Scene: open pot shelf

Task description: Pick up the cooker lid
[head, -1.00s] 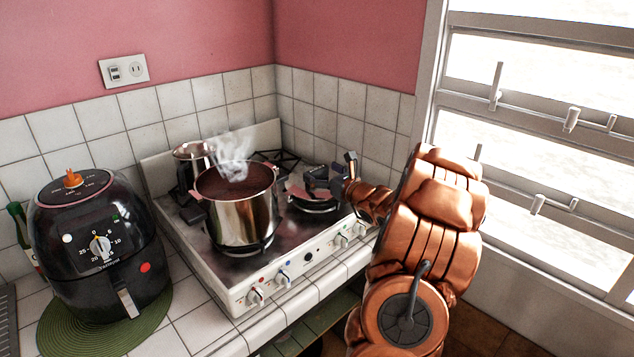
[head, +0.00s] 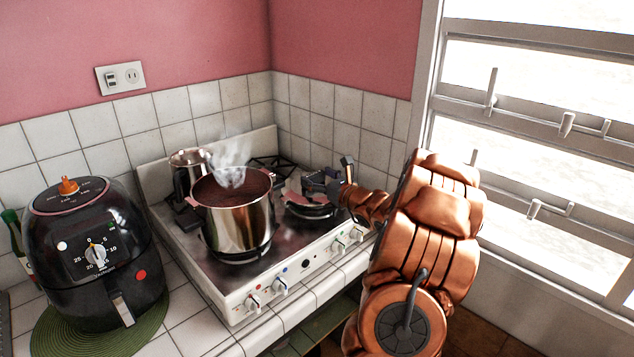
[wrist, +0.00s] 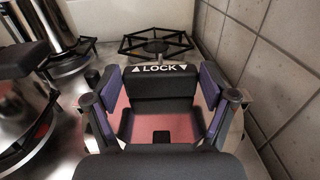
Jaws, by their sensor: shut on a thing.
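My gripper (head: 320,184) is at the right rear part of the stove, partly hidden by its own parts. In the wrist view my gripper (wrist: 160,90) has its jaws around a black piece marked LOCK (wrist: 155,84), which looks like the cooker lid's handle, and is shut on it. In the head view a dark round shape with a shiny rim, seemingly the lid (head: 311,211), shows just below the gripper, over the right burner. I cannot tell whether it touches the stove. A steel pot (head: 232,220), open on top and steaming, stands left of the gripper.
A smaller steel pot (head: 185,174) stands behind the steaming one. A black air fryer (head: 92,250) sits on a green mat (head: 60,340) at left. In the wrist view the tiled wall (wrist: 275,70) is close on the right. A bare burner grate (wrist: 155,42) lies ahead.

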